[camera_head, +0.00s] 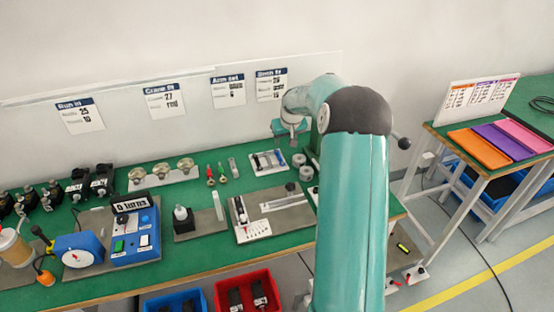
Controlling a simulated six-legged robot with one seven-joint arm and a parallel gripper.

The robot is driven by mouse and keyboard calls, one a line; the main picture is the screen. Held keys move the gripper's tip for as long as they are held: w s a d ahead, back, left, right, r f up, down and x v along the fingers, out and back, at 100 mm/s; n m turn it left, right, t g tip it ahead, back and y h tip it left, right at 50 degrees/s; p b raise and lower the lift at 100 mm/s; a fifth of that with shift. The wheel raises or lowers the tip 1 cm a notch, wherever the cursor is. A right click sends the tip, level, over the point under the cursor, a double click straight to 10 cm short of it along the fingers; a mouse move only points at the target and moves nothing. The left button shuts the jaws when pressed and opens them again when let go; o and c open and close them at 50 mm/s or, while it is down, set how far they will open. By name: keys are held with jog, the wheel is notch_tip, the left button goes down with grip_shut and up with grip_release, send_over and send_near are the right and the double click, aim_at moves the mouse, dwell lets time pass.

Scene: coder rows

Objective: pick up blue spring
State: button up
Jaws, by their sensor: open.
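My teal arm reaches over the green bench (150,203), and my gripper (291,132) hangs above its back right part, jaws open. Just below and left of it lies a small pale tray (257,168) with small dark and bluish parts inside. One bluish part (266,159) in it may be the blue spring, but it is too small to tell. My gripper is apart from the tray. My arm hides part of the bench's right end.
Grey rings (299,160) stand right of the tray. A grey fixture plate (250,231) lies in front. Small screwdrivers (211,176) stand to the left. A blue control box (133,237) is at left. A wall panel (200,93) with posted sheets rises behind the bench.

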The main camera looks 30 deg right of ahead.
send_near(280, 157)
jog(key=x, duration=0.3)
jog(key=shift+s, duration=0.15)
jog(key=shift+x, duration=2.7)
grip_shut()
